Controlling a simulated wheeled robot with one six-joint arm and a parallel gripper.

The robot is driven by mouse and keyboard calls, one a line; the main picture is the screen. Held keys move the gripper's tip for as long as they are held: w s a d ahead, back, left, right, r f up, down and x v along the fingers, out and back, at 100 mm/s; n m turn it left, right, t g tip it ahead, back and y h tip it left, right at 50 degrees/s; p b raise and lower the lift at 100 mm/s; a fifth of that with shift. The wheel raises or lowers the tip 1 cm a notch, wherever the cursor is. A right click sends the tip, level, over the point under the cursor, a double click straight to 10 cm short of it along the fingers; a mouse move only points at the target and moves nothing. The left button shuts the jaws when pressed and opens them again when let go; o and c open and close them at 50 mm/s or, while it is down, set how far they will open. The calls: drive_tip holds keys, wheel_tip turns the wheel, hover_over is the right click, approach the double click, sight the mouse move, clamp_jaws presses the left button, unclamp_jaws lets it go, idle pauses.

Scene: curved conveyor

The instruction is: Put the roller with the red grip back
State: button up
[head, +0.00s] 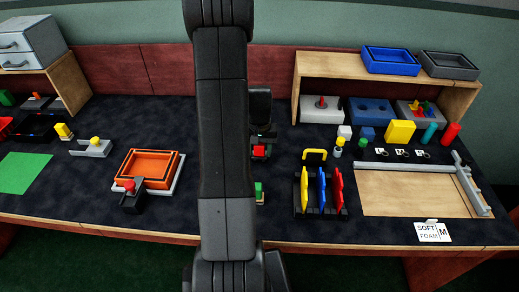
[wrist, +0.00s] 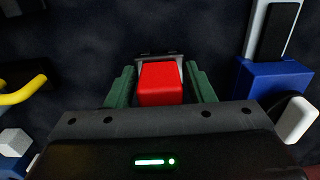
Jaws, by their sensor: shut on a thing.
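The red grip (wrist: 161,84) of the roller sits between the green fingers of my gripper (wrist: 161,90) in the wrist view. My gripper is shut on it. A grey metal part shows just beyond the grip; the rest of the roller is hidden. In the head view the red grip (head: 259,152) shows just right of my arm, below the dark wrist. I cannot tell whether the roller touches the table. A blue block (wrist: 272,82) with a black and white piece stands right of the gripper in the wrist view. A green piece (head: 259,190) shows beside my arm.
A yellow handle (head: 315,154) and a rack (head: 320,212) of yellow, blue and red pieces stand to the right. An orange tray (head: 163,157) lies left of my arm. A wooden board (head: 410,195) lies at the right. My arm hides the table's middle.

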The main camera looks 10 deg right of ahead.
drive_tip(key=shift+f, duration=0.15)
drive_tip(key=o, duration=1.1)
wheel_tip(320, 180, up, 12)
drive_tip(key=shift+r, duration=0.2)
drive_tip(key=shift+f, duration=0.1)
